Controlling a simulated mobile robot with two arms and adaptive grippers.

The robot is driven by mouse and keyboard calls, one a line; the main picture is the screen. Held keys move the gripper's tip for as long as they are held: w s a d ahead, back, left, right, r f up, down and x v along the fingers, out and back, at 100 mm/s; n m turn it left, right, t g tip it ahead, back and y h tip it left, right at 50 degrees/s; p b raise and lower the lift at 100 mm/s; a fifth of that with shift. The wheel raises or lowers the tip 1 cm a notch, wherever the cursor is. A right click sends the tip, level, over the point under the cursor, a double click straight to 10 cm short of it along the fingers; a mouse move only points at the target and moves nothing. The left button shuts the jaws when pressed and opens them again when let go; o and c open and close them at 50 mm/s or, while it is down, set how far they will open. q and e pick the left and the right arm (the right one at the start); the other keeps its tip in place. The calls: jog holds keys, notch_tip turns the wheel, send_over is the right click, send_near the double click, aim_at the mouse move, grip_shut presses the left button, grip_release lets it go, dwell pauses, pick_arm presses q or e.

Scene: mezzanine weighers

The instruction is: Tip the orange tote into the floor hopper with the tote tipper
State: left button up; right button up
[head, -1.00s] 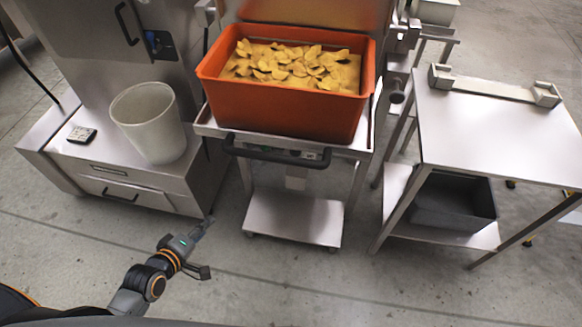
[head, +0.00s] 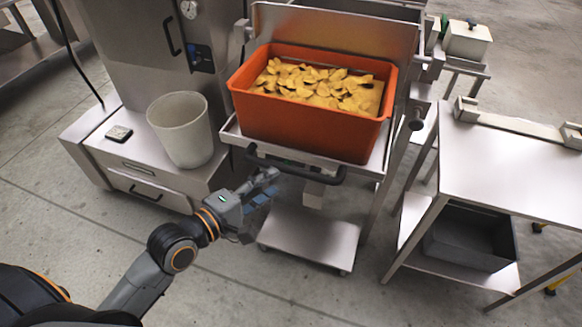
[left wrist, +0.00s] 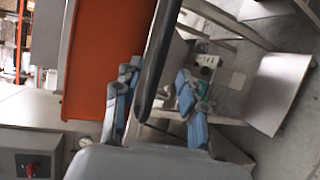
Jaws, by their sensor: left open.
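The orange tote (head: 308,132), filled with yellow chips or slices, sits upright on the cradle of the steel tote tipper (head: 232,134). The tipper has a black bar handle (head: 297,170) across its front, below the tote. My left gripper (head: 268,186) is open near the left end of this handle. In the left wrist view the handle (left wrist: 158,62) runs between the two open blue-padded fingers (left wrist: 160,98), and the orange tote (left wrist: 97,60) fills the area beyond on the left. I cannot tell whether the fingers touch the handle. My right gripper is not in view. No floor hopper can be made out.
A white bucket (head: 182,135) and a small keypad-like device (head: 119,133) stand on a steel cabinet ledge at left. A steel table (head: 510,170) with a grey bin (head: 470,236) on its lower shelf stands at right. The floor in front is clear.

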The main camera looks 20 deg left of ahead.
aim_at(287, 173)
pick_arm(q)
jog(key=x, duration=0.7)
jog(key=shift+w+d+f+p, duration=0.15)
jog(key=shift+w+p, duration=0.15)
jog(key=shift+c, duration=0.2)
grip_shut()
